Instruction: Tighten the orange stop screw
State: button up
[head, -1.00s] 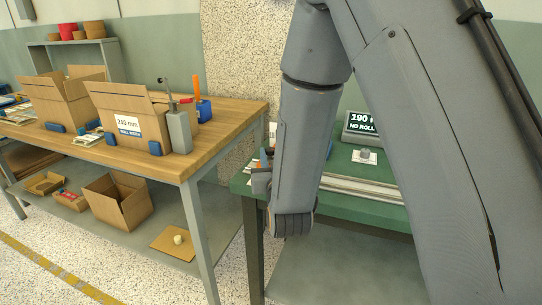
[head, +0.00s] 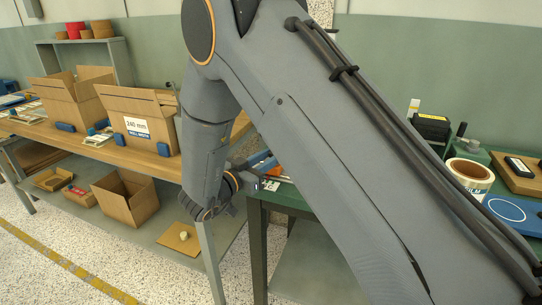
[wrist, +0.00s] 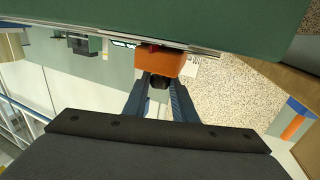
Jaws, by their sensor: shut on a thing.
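In the wrist view an orange stop block (wrist: 160,62) sits at the edge of the green bench, against a pale metal rail. A dark round screw knob (wrist: 158,81) sticks out from it toward me. My gripper (wrist: 159,84) has its two dark blue fingers closed in on this knob, one on each side, and is shut on it. In the head view my gripper (head: 258,183) is at the left end of the green bench (head: 292,198), mostly hidden by my arm. I cannot tell how far the screw is turned.
A wooden bench with open cardboard boxes (head: 136,112) stands to the left, with more boxes (head: 125,197) on its lower shelf. A tape roll (head: 468,176) stands on the right, near a wooden board (head: 517,172). My arm covers the middle of the green bench.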

jog(key=shift+w+a+m+g+h+b, duration=0.15)
jog(key=shift+m+g+h+b, duration=0.05)
jog(key=shift+m+g+h, duration=1)
jog(key=shift+w+a+m+g+h+b, duration=0.1)
jog(key=shift+w+m+g+h+b, duration=0.05)
jog(key=shift+m+g+h, duration=1)
jog(key=shift+g, duration=0.25)
jog(key=o, duration=1)
jog(key=shift+o, duration=0.2)
notch_tip(320, 180, up, 10)
